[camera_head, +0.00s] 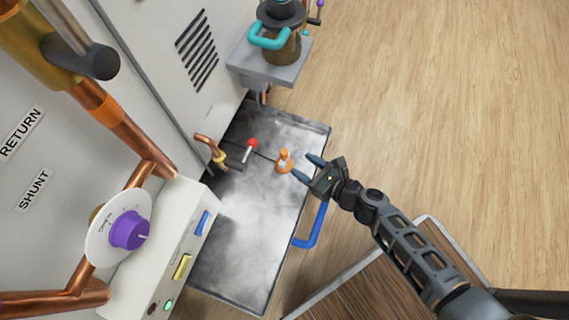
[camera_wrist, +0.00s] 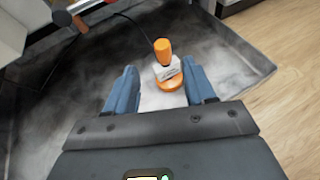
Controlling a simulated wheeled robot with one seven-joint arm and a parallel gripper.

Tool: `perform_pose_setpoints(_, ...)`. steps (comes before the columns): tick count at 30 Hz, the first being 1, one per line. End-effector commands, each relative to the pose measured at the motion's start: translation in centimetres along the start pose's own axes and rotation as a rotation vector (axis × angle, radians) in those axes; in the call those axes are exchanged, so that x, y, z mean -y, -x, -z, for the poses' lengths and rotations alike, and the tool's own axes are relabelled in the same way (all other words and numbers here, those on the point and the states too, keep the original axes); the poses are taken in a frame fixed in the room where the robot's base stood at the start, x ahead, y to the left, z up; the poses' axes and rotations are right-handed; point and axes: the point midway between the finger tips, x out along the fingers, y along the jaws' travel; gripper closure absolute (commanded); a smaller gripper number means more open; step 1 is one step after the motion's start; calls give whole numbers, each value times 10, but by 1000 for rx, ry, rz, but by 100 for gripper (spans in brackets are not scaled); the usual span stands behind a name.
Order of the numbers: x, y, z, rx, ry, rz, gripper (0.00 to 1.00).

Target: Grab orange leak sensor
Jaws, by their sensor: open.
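The orange leak sensor (camera_head: 284,161) stands on the metal drip tray (camera_head: 237,262), near the tray's right edge in the head view. It has an orange knob on top, a pale middle band and a round orange base. In the wrist view the sensor (camera_wrist: 167,66) is just beyond the fingertips, between their lines and nearer the right finger. My gripper (camera_head: 308,167) is open and empty, close to the right of the sensor. My gripper's blue fingers (camera_wrist: 160,78) point towards it in the wrist view. I cannot tell whether they touch it.
A dark cable runs from the sensor towards a red-topped part (camera_head: 251,144). A blue handle (camera_head: 314,228) is at the tray's right side. A shelf (camera_head: 270,62) holds a teal-handled vessel. Wooden floor (camera_head: 430,90) is clear at right.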

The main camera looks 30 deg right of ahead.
Motion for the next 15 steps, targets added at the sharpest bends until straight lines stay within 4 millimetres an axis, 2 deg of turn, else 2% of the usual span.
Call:
perform_pose_setpoints(3,-1,-22,1,2,-1,-3,46)
perform_pose_setpoints(9,0,-51,1,1,1,0,46)
perform_pose_setpoints(15,0,-63,-1,1,2,-1,46)
